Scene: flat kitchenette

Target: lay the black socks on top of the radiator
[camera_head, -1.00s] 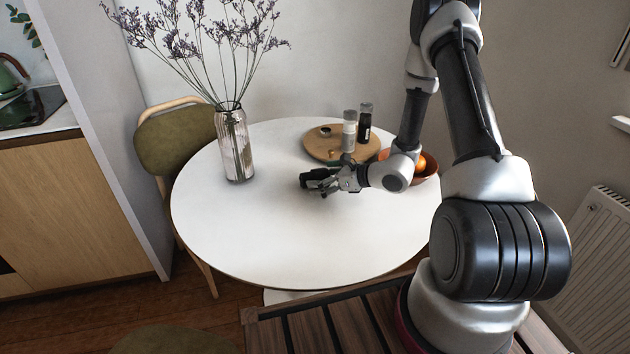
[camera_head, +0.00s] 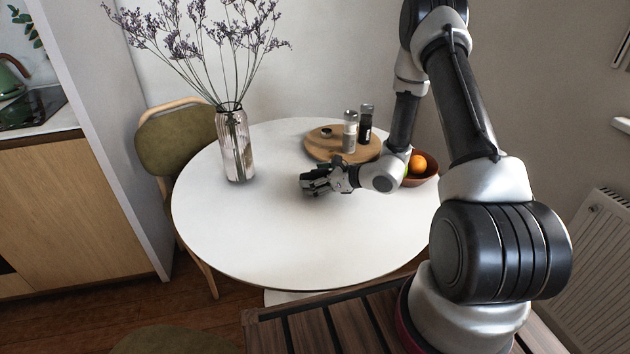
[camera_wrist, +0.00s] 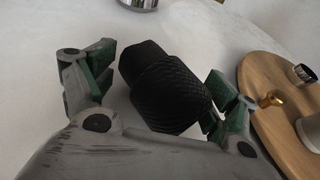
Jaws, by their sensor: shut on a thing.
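The black socks (camera_wrist: 165,90) are a rolled, textured dark bundle between the two fingers of my gripper (camera_wrist: 168,82) in the wrist view. The fingers are shut on the bundle. In the head view my gripper (camera_head: 320,180) is low over the middle of the white round table, and the socks are a dark shape there, hard to tell from the fingers. I cannot tell whether the bundle touches the table. The white radiator (camera_head: 597,262) stands at the right edge of the head view, partly hidden behind my arm and cut off by the frame.
The white table (camera_head: 260,240) holds a glass vase of dried flowers (camera_head: 235,150), a round wooden board (camera_head: 320,150) with two shakers, and a fruit bowl (camera_head: 425,178). A green chair (camera_head: 175,145) stands behind left. The table's front is clear. A slatted wooden surface (camera_head: 330,330) lies in front.

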